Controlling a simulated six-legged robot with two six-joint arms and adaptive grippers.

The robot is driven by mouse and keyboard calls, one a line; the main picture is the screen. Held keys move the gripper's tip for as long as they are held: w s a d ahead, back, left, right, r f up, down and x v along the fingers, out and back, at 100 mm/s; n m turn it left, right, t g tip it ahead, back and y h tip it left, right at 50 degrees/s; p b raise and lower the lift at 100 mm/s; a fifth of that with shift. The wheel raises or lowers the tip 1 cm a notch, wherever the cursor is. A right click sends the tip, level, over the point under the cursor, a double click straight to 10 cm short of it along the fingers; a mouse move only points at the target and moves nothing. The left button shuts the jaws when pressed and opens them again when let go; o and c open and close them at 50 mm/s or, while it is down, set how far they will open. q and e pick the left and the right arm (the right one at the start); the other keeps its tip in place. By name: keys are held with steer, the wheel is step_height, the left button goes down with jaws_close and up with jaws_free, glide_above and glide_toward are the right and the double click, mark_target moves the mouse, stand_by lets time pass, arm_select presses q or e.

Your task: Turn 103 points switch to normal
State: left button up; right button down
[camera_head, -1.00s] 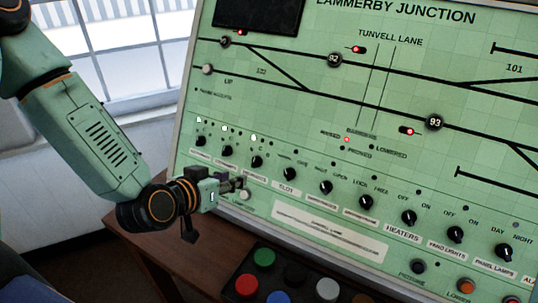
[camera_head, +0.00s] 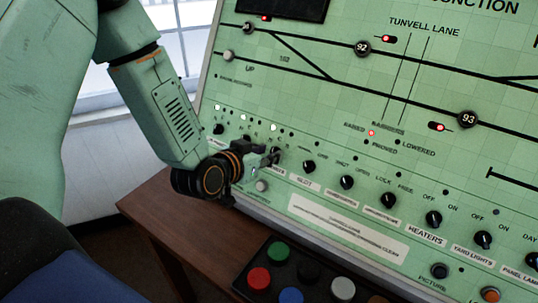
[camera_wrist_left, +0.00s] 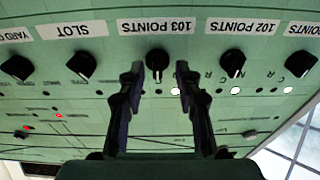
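The 103 points switch is a black rotary knob (camera_wrist_left: 158,62) on the green panel, above its white "103 POINTS" label (camera_wrist_left: 156,27), which reads upside down in the left wrist view. The knob's white mark points down in that view. My left gripper (camera_wrist_left: 158,72) is open, with one dark finger on each side of this knob; I cannot tell if they touch it. In the head view my left gripper (camera_head: 273,158) is at the knob row and largely hides this knob. My right gripper is not in view.
The slot knob (camera_wrist_left: 82,66) and the 102 points knob (camera_wrist_left: 233,63) flank the switch. A pale push button (camera_head: 262,186) sits below my gripper. A dark box of coloured buttons (camera_head: 300,276) stands on the wooden table (camera_head: 160,212) in front.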

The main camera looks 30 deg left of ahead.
arm_select(q)
steer(key=shift+w+d, duration=0.3)
steer(key=shift+w, duration=0.15)
steer(key=shift+w+a+f, duration=0.1)
steer(key=shift+a+f, duration=0.05)
steer(key=shift+a, duration=0.05)
steer(key=shift+c, duration=0.4)
steer(key=shift+d, duration=0.15)
steer(key=c, duration=0.5)
jaws_close()
steer(key=n, duration=0.4)
steer(key=shift+n+y+b, duration=0.3)
steer(key=shift+n+b, duration=0.05)
steer(key=shift+n, duration=0.05)
steer(key=shift+a+n+y+b, duration=0.2)
steer(key=shift+n+y+b, duration=0.1)
steer(key=shift+n, duration=2)
